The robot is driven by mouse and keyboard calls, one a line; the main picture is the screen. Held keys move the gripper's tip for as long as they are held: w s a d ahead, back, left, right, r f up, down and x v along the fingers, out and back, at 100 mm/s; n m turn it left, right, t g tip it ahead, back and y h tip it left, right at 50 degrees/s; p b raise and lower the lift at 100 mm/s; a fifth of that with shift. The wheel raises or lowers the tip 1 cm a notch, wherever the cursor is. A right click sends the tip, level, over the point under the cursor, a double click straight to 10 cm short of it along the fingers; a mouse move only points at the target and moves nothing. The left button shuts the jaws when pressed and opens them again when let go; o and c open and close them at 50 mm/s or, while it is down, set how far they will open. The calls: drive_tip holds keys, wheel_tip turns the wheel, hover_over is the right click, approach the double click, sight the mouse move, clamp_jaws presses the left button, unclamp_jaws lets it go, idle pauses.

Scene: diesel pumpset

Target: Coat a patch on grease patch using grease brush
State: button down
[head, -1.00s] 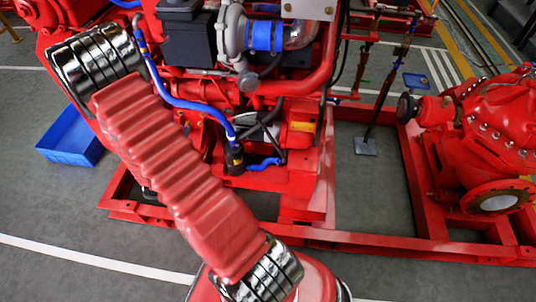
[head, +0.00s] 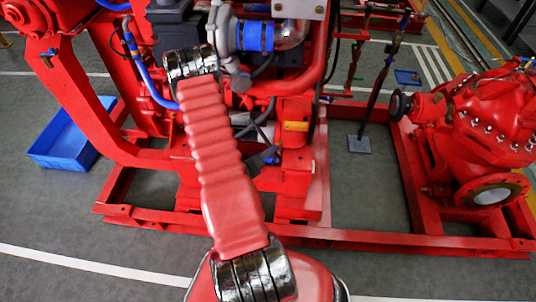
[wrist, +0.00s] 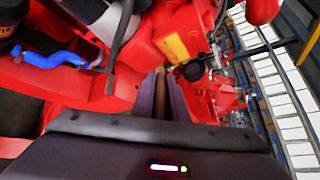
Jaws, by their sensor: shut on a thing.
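My gripper (wrist: 161,82) shows in the wrist view beyond its dark housing, with two narrow greyish fingers close together. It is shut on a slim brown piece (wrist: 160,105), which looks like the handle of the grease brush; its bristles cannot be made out. The gripper points in among the red parts of the pumpset. In the head view the gripper and brush do not show; my red ribbed arm reaches up towards the engine. I cannot pick out the grease patch in either view.
The red engine frame (head: 290,238) lies around the arm, with a blue-banded pipe (head: 255,36) above. A red pump (head: 480,125) stands at right, a blue crate (head: 62,140) on the floor at left. A yellow label (wrist: 175,46) and blue hose (wrist: 52,59) are close by the gripper.

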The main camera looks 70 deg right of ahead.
drive_tip(key=shift+d, duration=0.1)
idle(0.3)
drive_tip(key=shift+w+d, duration=0.2)
drive_tip(key=shift+d, duration=0.75)
drive_tip(key=shift+w+d, duration=0.25)
drive_tip(key=shift+d, duration=0.7)
drive_tip(key=shift+w+d, duration=0.2)
drive_tip(key=shift+d, duration=0.75)
drive_tip(key=shift+w+d, duration=0.15)
drive_tip(key=shift+d, duration=0.55)
drive_tip(key=shift+s+d, duration=0.15)
drive_tip(key=shift+s, duration=0.7)
drive_tip(key=shift+s+d, duration=0.15)
drive_tip(key=shift+s, duration=0.7)
drive_tip(key=shift+s, duration=0.15)
drive_tip(key=shift+s+d, duration=0.25)
drive_tip(key=shift+s, duration=0.55)
drive_tip(key=shift+s+d, duration=0.2)
drive_tip(key=shift+s, duration=0.6)
drive_tip(key=shift+s, duration=0.15)
